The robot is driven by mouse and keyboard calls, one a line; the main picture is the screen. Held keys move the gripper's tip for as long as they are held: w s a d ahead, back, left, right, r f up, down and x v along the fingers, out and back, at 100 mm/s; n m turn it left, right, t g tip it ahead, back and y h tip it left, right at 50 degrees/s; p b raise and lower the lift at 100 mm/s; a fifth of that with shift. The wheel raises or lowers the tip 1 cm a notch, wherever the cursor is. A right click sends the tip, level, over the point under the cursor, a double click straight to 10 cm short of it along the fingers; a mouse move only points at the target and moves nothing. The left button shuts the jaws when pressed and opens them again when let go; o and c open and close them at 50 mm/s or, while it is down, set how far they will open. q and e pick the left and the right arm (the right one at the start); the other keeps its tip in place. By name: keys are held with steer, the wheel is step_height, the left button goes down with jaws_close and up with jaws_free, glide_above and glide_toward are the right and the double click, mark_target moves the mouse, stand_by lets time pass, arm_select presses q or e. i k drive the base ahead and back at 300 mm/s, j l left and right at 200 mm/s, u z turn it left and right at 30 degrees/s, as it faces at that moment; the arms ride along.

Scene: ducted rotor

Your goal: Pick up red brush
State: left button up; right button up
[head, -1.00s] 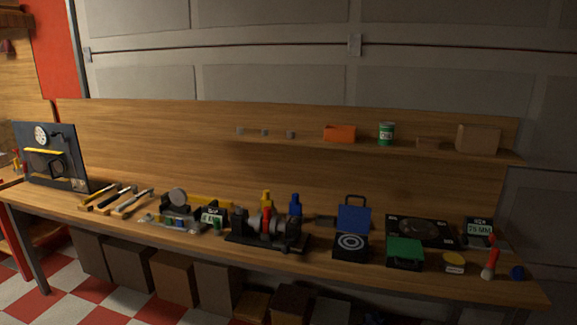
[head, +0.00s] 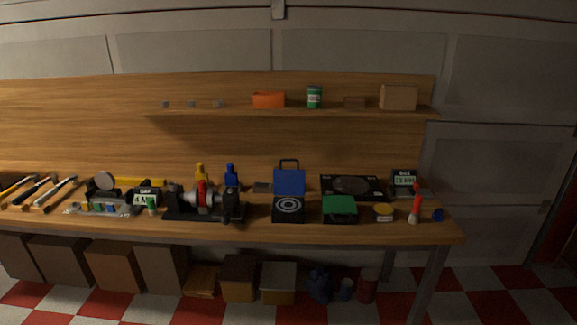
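A red brush (head: 416,204) with a pale lower end stands upright near the right end of the wooden workbench (head: 300,232). A small dark blue round thing (head: 438,215) sits just to its right, and a yellow-topped tin (head: 383,211) stands to its left. Neither of my grippers shows in the head view.
Left of the tin are a green case (head: 340,209), an open blue case (head: 289,182) and a black machine with a red part (head: 202,199). A shelf (head: 290,111) runs above the bench. Checkered floor (head: 480,285) is open at the right.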

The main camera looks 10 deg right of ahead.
mark_target(414, 218)
steer(key=z, duration=1.3)
